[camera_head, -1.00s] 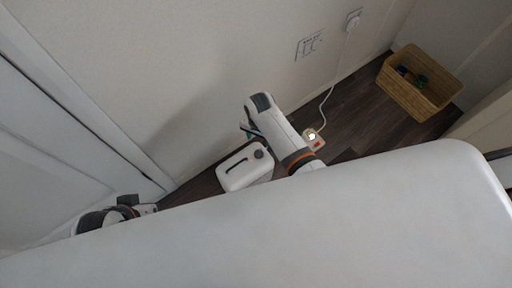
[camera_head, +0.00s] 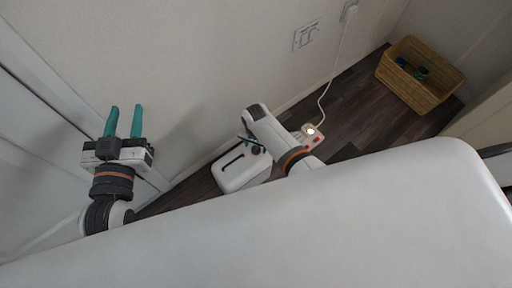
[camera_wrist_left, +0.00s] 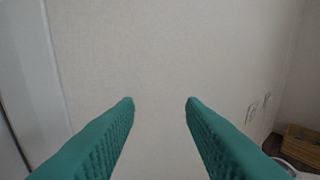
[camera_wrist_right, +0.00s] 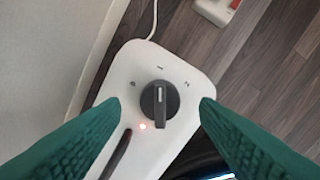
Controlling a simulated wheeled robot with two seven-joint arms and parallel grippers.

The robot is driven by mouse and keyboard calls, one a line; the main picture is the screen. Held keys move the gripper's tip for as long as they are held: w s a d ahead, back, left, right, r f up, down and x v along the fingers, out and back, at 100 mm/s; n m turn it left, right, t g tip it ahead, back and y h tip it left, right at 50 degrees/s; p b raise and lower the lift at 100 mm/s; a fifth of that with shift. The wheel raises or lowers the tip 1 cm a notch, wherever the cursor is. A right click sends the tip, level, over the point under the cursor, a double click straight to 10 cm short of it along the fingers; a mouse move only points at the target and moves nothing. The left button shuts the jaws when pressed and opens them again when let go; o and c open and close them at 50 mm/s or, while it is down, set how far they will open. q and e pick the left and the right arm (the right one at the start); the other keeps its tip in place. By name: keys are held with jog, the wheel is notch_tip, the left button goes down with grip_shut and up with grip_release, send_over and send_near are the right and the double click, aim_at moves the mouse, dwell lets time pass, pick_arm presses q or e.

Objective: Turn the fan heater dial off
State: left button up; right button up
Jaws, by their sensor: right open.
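The white fan heater (camera_head: 232,178) stands on the floor by the wall. In the right wrist view the heater top (camera_wrist_right: 140,62) shows a dark grey round dial (camera_wrist_right: 160,103) with a raised grip. Its white line points up towards the 1 mark, with 0 at left and 2 at right. A small red light (camera_wrist_right: 142,127) glows beside the dial. My right gripper (camera_wrist_right: 163,99) is open above the heater, its teal fingers on either side of the dial in the picture; I cannot tell the height gap. My left gripper (camera_head: 124,107) is open and empty near the wall.
A white power strip (camera_head: 312,136) with a lit plug lies on the floor to the right of the heater. A cord (camera_head: 325,97) runs to a wall socket (camera_head: 350,10). A wicker basket (camera_head: 415,88) stands at the far right. Dark floor between is clear.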

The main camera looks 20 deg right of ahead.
pick_arm(q)
jog(key=shift+d+r+t+h+b, duration=0.15)
jog(key=shift+r+t+h+b, duration=0.1)
jog(key=shift+r+t, duration=0.6)
jog(key=shift+d+r+t+h+b, duration=0.2)
jog(key=shift+r+t, duration=0.35)
jog(key=shift+r, duration=0.6)
pick_arm(e)
jog(key=shift+f, duration=0.9)
jog(key=c, duration=1)
pick_arm(q)
jog(key=shift+f, duration=0.1)
